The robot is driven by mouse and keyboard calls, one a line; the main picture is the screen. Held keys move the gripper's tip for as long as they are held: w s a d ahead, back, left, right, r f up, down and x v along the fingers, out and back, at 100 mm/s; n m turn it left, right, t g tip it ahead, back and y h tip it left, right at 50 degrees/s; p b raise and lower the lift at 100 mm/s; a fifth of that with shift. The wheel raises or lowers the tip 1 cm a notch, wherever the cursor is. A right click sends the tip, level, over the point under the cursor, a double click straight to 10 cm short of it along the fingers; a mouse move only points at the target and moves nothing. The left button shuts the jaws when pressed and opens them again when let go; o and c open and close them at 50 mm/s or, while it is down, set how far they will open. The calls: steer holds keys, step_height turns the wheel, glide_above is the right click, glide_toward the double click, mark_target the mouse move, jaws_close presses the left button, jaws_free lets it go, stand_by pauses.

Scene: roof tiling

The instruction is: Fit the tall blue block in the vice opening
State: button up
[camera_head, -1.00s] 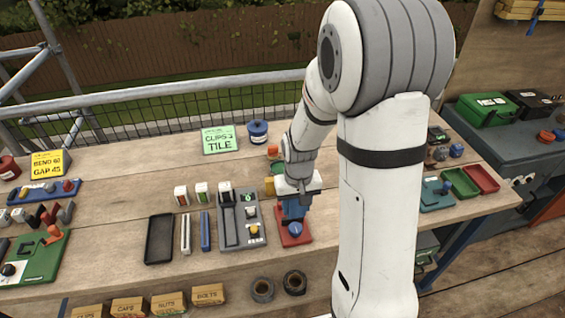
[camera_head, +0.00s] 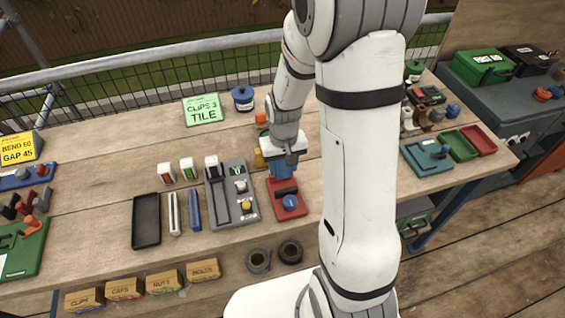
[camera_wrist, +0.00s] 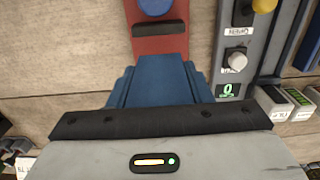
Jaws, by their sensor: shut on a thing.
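My gripper (camera_head: 284,150) is shut on a blue block (camera_head: 281,169), which sticks out below the jaws. The block also shows in the wrist view (camera_wrist: 160,82), wide with stepped sides beyond the dark jaw edge. The red vice (camera_head: 292,212) with a round blue knob (camera_head: 290,201) sits on the bench.
A grey panel (camera_head: 215,205) with a display stands left of the vice. A black tray (camera_head: 146,238) and slim white and blue bars lie further left. A yellow thing (camera_head: 259,158) is beside my gripper. Teal, green and red items stand right, beyond my arm.

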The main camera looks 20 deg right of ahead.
mark_target(284, 177)
steer(key=shift+f+b, duration=1.55)
steer(key=shift+f, duration=0.7)
steer(key=shift+s+f+b, duration=0.15)
steer(key=shift+f+b, duration=0.35)
steer(key=shift+b, duration=0.1)
stand_by(0.3)
steer(key=o, duration=1.1)
steer(key=shift+c, duration=0.2)
steer(key=shift+r+p, duration=2.45)
steer(key=shift+r, duration=1.1)
